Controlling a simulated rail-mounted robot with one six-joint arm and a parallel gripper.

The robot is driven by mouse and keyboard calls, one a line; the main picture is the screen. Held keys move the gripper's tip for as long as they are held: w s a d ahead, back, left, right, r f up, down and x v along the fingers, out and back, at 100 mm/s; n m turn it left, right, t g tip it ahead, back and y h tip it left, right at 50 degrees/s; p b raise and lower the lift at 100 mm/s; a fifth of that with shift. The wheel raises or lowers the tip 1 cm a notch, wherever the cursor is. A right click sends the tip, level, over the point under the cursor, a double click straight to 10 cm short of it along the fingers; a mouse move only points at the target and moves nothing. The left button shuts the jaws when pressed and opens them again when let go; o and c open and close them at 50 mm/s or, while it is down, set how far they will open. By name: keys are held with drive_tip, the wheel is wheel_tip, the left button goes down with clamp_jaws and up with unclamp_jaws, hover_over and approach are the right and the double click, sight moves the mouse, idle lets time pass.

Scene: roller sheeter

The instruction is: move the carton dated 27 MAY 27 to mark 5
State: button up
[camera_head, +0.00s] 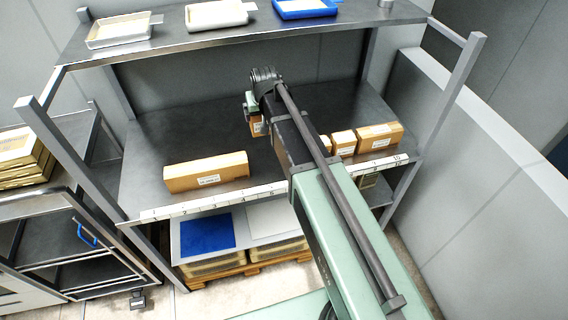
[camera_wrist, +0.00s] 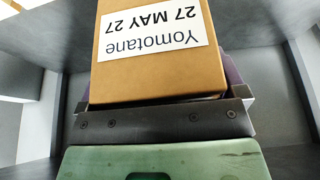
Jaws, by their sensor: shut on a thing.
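The carton dated 27 MAY 27 (camera_wrist: 200,75) fills the upper middle of the wrist view, its white "Yomotane" label upside down in the picture. My gripper (camera_head: 252,111) is shut on it. In the head view only a small part of this carton (camera_head: 257,127) shows, beside my dark wrist, above the middle shelf (camera_head: 140,160). I cannot tell whether it touches the shelf. The numbered strip (camera_head: 225,202) runs along the shelf's front edge; mark 5 (camera_head: 271,193) is left of my arm, nearer the front than the carton.
A long carton (camera_head: 206,172) lies on the shelf behind the lower marks. Right of my arm stand a small carton (camera_head: 343,142), a larger carton (camera_head: 380,136) and another partly hidden one. An upper shelf (camera_head: 230,32) with trays overhangs the back. The shelf behind mark 5 looks clear.

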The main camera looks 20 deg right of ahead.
drive_tip(key=f+b, duration=0.6)
drive_tip(key=f, duration=0.1)
drive_tip(key=f+b, duration=0.6)
drive_tip(key=b, duration=0.1)
drive_tip(key=f+b, duration=0.7)
drive_tip(key=shift+a+f, duration=0.3)
drive_tip(key=shift+a, duration=0.05)
drive_tip(key=shift+r, duration=0.3)
drive_tip(key=shift+f, duration=0.2)
drive_tip(key=o, duration=0.7)
drive_tip(key=shift+r, duration=0.35)
drive_tip(key=p+v, duration=1.2)
drive_tip(key=s+f+g, duration=0.1)
drive_tip(key=s+g, duration=0.3)
drive_tip(key=s, duration=1.6)
drive_tip(key=shift+s+d+f+g+b, duration=0.15)
drive_tip(key=shift+s+f+g+b, duration=0.05)
drive_tip(key=shift+f+g+b, duration=0.15)
